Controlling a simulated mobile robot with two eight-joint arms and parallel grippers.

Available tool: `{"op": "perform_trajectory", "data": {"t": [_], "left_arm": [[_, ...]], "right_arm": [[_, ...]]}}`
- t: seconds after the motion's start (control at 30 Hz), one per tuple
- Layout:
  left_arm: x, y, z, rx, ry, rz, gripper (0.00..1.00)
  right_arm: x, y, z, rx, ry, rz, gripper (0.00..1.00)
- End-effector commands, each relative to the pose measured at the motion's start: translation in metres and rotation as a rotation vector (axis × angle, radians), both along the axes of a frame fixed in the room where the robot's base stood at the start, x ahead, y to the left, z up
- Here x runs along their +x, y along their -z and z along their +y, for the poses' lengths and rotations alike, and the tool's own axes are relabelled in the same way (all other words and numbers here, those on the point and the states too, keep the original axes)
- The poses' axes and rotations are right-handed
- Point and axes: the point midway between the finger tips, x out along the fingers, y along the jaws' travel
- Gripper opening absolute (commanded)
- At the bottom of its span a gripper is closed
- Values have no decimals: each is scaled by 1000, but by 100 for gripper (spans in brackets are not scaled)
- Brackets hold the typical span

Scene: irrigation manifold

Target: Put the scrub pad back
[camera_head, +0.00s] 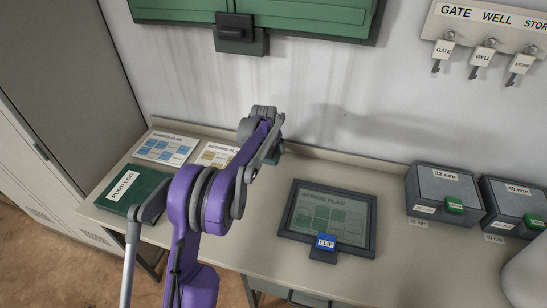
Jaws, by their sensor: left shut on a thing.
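My left arm comes up from the bottom of the head view, and its gripper (271,148) is over the back of the bench, close to the wall. The gripper is shut on a small dark green thing (274,157), which looks like the scrub pad. Only a sliver of it shows, as the arm hides most of it and the fingertips. I cannot tell whether it touches the bench. My right gripper is not in view.
The bench (400,275) holds a green pump log (136,190), paper plans (167,149) and a framed spring plan (325,212) with a clip (325,246). Grey boxes (443,190) stand at right. A green cabinet (300,15) and key rack (485,22) hang above.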

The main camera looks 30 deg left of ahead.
Motion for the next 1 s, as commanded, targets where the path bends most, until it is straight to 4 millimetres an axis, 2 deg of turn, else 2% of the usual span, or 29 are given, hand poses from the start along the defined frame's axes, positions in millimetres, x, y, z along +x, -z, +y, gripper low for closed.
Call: {"op": "perform_trajectory", "data": {"t": [0.23,0.4,0.8,0.83,0.9,1.0], "left_arm": [[1,22,0,0,0,0,14],[1,45,0,0,0,0,14],[0,53,0,0,0,0,14],[0,52,0,0,0,0,89],[0,52,0,0,0,0,100],[0,51,0,0,0,0,100]], "right_arm": [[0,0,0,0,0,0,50],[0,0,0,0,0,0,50],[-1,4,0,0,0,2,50],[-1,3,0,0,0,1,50],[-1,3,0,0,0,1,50],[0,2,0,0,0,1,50]]}}
